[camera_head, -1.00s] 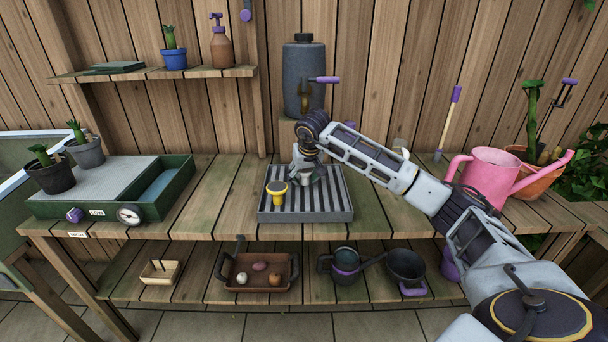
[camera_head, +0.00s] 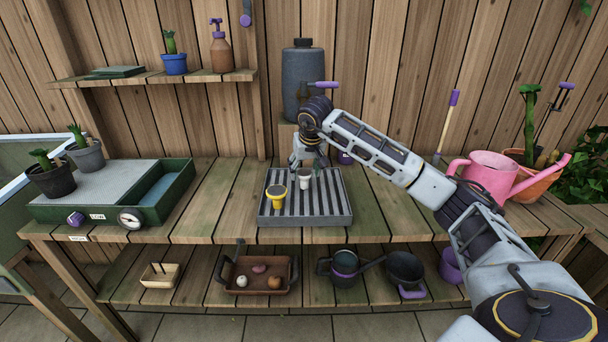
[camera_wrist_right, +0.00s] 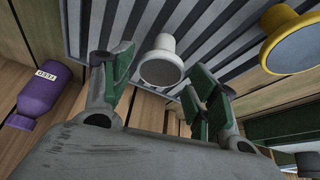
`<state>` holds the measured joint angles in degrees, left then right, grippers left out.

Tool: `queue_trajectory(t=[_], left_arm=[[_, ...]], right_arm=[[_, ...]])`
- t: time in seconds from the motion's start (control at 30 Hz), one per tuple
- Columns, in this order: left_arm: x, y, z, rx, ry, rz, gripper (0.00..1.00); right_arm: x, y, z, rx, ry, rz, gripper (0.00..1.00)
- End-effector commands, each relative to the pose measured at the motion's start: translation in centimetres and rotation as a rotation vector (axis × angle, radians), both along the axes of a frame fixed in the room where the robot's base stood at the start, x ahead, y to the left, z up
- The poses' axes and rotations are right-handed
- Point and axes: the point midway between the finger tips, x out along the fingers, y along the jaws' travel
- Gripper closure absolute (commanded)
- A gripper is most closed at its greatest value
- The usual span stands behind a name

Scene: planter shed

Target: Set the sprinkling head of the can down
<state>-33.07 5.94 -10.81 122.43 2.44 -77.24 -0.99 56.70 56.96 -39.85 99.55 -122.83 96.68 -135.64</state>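A small white sprinkling head (camera_head: 304,180) stands on the ribbed grey tray (camera_head: 345,213) on the bench. A yellow sprinkling head (camera_head: 276,195) stands to its left on the same tray. My right gripper (camera_head: 308,163) is just behind and above the white head. In the right wrist view its green-padded fingers (camera_wrist_right: 160,78) are spread wide, with the white head (camera_wrist_right: 161,62) beyond the gap between them, apparently free of both. The yellow head (camera_wrist_right: 291,42) shows at the upper right there. The pink watering can (camera_head: 490,176) stands at the right of the bench. My left gripper is out of view.
A dark water tank (camera_head: 303,75) with a tap stands behind the tray. A purple labelled bottle (camera_wrist_right: 38,96) stands near my right gripper. A green tray box (camera_head: 170,195) with potted cacti is at left. The bench between the box and ribbed tray is clear.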

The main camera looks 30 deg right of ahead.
Motion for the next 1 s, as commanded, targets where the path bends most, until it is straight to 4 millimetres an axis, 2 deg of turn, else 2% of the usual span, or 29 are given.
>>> queue_trajectory(t=[0.03, 0.3, 0.5, 1.0], left_arm=[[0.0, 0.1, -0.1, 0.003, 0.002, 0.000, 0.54], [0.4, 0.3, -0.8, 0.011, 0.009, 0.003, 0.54], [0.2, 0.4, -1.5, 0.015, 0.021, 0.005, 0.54], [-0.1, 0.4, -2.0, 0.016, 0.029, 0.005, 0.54]], right_arm=[[-0.3, 0.0, 0.9, -0.002, -0.003, 0.000, 0.41], [-1.8, 0.6, 4.6, -0.001, -0.003, 0.001, 0.41], [-2.6, 0.8, 6.5, -0.001, -0.002, -0.001, 0.41], [-3.0, 0.9, 7.1, 0.000, -0.001, -0.001, 0.41]])
